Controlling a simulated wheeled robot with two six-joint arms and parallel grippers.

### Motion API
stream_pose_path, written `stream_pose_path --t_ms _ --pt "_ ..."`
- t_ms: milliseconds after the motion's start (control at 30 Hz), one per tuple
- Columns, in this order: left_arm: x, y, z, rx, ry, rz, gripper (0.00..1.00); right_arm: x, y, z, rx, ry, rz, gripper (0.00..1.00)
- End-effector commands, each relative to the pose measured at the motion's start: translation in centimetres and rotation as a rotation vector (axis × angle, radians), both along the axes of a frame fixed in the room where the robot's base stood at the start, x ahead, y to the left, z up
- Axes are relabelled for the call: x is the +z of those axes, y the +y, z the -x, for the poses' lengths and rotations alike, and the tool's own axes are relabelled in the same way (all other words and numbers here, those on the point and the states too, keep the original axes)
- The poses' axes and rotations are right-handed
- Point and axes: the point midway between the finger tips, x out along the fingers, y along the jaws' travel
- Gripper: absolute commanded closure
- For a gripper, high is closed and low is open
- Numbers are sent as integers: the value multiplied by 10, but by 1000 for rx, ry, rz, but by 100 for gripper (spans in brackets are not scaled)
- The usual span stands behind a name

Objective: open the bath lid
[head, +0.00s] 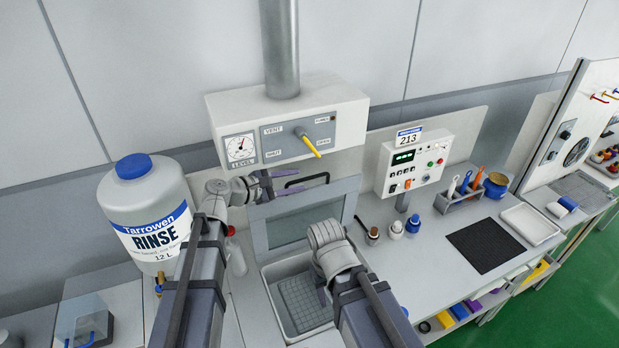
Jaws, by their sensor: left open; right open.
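The bath lid (267,228) is a grey frame with a window. It stands raised and tilted up at the back of the bath (290,338), leaving the inside with its grey grid in view. A black handle (307,180) sits at the lid's top edge. My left gripper (272,184) is open beside the lid's top left corner, left of the handle; I cannot tell whether it touches the lid. My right gripper (322,287) is open over the right part of the bath, its fingers partly hidden by its own wrist.
A large rinse bottle (145,215) stands at left. A vent box (290,125) with a yellow lever hangs above the lid. Small bottles (396,229), a control panel (415,160), a black mat (485,246) and a white tray (529,224) are at right.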

Motion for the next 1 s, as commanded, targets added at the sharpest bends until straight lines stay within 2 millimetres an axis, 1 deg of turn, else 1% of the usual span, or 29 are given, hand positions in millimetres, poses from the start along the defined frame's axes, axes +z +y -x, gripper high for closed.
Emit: stream_pose_path --t_ms 33,200,400,767,1000 --pt "-6 -8 -7 -3 -1 -1 55 -6 0 0 1 0 0 50" --pt "-13 -28 -22 -4 -1 -2 55 -13 0 0 2 0 1 50" --pt "-18 -41 -32 -2 0 -2 55 -17 0 0 4 0 1 50" --pt "-18 -45 -33 -1 -1 -2 55 -17 0 0 4 0 1 50" --pt "-18 -44 -33 -1 -1 -3 81 -17 0 0 4 0 1 50"
